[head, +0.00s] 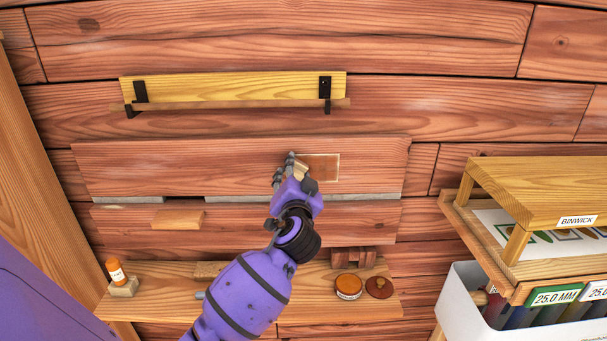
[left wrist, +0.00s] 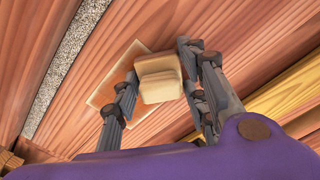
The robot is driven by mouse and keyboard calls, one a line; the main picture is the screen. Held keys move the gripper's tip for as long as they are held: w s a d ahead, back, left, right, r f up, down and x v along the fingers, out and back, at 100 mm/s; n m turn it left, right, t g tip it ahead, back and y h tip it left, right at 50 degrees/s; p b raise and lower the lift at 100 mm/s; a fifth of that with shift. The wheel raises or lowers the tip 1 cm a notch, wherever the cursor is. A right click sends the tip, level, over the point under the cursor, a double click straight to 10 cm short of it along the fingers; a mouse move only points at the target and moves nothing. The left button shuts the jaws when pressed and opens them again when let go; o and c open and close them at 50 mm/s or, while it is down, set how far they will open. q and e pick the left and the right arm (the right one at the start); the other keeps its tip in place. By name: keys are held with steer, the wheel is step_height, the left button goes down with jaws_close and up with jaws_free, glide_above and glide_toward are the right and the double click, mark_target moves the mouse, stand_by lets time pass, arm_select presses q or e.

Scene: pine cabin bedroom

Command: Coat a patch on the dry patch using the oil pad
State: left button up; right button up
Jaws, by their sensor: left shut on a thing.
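The dry patch (head: 325,168) is a thin-edged brown rectangle on a reddish wall board. It also shows in the left wrist view (left wrist: 103,92), partly behind the pad and a finger. The oil pad (left wrist: 158,78) is a small beige block. My left gripper (head: 283,166) is shut on it, with one finger at each side in the left wrist view (left wrist: 158,68). The pad is at the patch's left part in the head view, mostly hidden by the gripper. I cannot tell whether it touches the board. My right gripper is not in view.
A shelf (head: 125,300) below holds an orange bottle (head: 116,271), an open round tin (head: 349,286) and a brown lid (head: 379,287). A rail on brackets (head: 235,104) runs above the board. A wooden rack (head: 540,185) and a white bin (head: 455,300) stand at right.

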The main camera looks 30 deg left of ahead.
arm_select(q)
steer(key=shift+s+a, duration=0.3)
steer(key=shift+a, duration=0.1)
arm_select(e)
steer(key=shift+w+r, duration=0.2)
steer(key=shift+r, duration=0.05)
arm_select(q)
steer(key=v, duration=0.6)
steer(key=shift+p, duration=0.3)
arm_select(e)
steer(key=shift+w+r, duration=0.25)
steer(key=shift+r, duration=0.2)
arm_select(q)
steer(key=v, duration=0.3)
